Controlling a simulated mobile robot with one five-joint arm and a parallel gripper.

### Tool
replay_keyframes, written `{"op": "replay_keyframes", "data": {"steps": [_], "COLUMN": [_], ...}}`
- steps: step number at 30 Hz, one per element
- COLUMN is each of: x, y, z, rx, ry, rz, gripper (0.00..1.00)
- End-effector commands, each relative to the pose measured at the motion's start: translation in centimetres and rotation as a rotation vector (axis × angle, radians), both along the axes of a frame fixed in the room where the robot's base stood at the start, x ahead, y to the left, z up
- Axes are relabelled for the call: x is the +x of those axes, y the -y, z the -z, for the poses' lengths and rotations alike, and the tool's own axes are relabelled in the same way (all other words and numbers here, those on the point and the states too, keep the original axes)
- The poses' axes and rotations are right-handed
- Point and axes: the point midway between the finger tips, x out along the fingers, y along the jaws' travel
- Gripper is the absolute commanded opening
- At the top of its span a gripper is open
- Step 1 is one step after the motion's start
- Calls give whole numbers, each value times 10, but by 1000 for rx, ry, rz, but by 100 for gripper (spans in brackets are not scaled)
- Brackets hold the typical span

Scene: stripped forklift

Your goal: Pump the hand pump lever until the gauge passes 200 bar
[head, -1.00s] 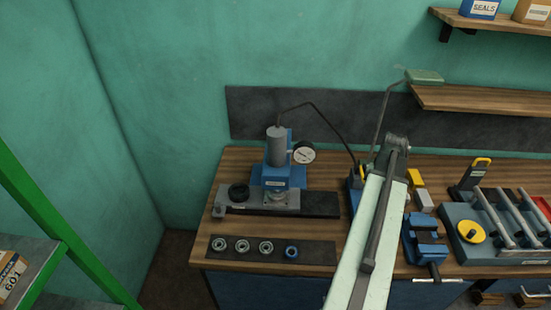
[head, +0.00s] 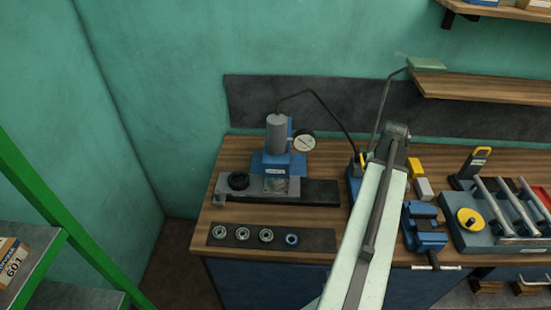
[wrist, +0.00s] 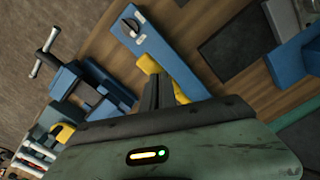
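The hand pump is a blue body (wrist: 152,42) with a dark knob, on the bench in the wrist view. In the head view only its left edge (head: 354,178) shows beside my pale arm, which hides the rest. My gripper is hidden in the head view. The round white gauge (head: 304,143) is on the blue press (head: 277,165); its reading is too small to tell.
A blue vise (head: 425,232) and a rack of grey bars (head: 500,215) stand to the right. Yellow and grey blocks (head: 415,166) lie near the pump. Bearings lie on a dark mat (head: 270,240) at the front left. A black hose (head: 335,118) runs from press to pump.

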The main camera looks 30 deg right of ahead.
Motion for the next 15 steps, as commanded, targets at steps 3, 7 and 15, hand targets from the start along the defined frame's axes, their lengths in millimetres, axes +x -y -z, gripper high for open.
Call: {"op": "replay_keyframes", "data": {"steps": [3, 7, 15], "x": [1, 0, 0], "y": [1, 1, 1], "z": [23, 40, 31], "rx": [-3, -4, -4], "ry": [3, 3, 3], "rz": [0, 0, 0], "gripper": [0, 0, 0]}}
